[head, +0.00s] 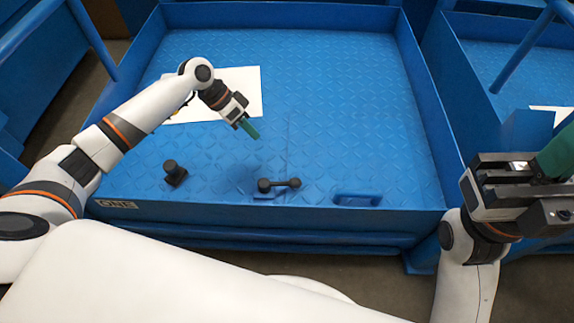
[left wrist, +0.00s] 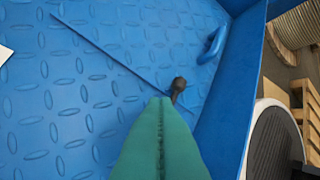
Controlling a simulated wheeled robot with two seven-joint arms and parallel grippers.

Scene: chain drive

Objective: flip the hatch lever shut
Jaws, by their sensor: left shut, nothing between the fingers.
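The dark lever (head: 280,184) lies low and sideways near the front of the blue deck, with a round knob at each end. In the left wrist view a dark knob (left wrist: 178,87) shows just beyond my fingertips; the rest of the lever is hidden behind them. My left gripper (head: 254,134) is shut and empty, its green fingers pointing down above the deck, behind and left of the lever and apart from it. The green fingers (left wrist: 163,110) are pressed together in the left wrist view. My right gripper (head: 556,160) is at the right edge, its fingertips partly cut off.
A blue handle (head: 357,199) stands right of the lever, by the front wall. A black knobbed post (head: 174,173) stands to the left. A white sheet (head: 240,90) lies behind my left arm. Raised blue walls (head: 424,110) border the deck; its middle is clear.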

